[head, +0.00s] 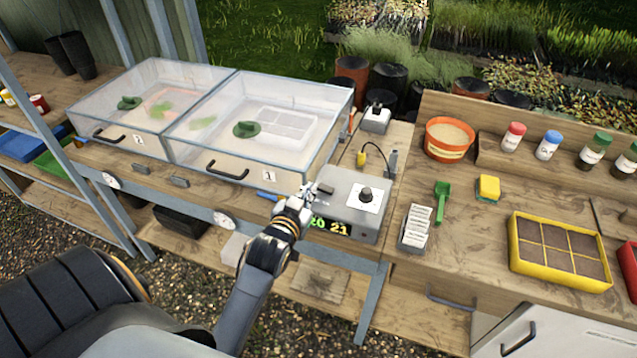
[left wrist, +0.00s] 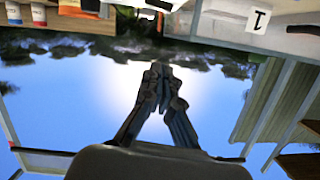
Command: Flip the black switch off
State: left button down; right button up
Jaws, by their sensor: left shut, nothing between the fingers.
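A black round knob (head: 366,195) stands on a white plate to the right. My left gripper (head: 308,192) is shut and empty at the box's left edge, close beside the switch; I cannot tell whether it touches. Its closed fingers also show in the left wrist view (left wrist: 160,74). The switch's position is too small to tell. My right gripper is not in view.
Two clear-lidded trays (head: 262,165) stand left of the box. A label holder (head: 415,228), a green scoop (head: 442,200) and a yellow seed tray (head: 560,280) lie to the right.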

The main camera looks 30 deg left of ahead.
pick_arm(q)
jog(key=p, duration=0.2)
send_over(318, 194)
jog(key=shift+s+d+f, duration=0.1)
jog(key=shift+d+f, duration=0.1)
jog(key=shift+f, duration=0.25)
jog(key=shift+d+f, duration=0.15)
jog(key=shift+f, duration=0.3)
jog(key=f, duration=0.3)
jog(key=shift+a+f+p, duration=0.15)
jog(key=shift+a+p, duration=0.1)
jog(key=shift+p, duration=0.15)
jog(key=shift+a+f, duration=0.1)
jog(key=shift+f, duration=0.45)
jog(key=shift+w, duration=0.2)
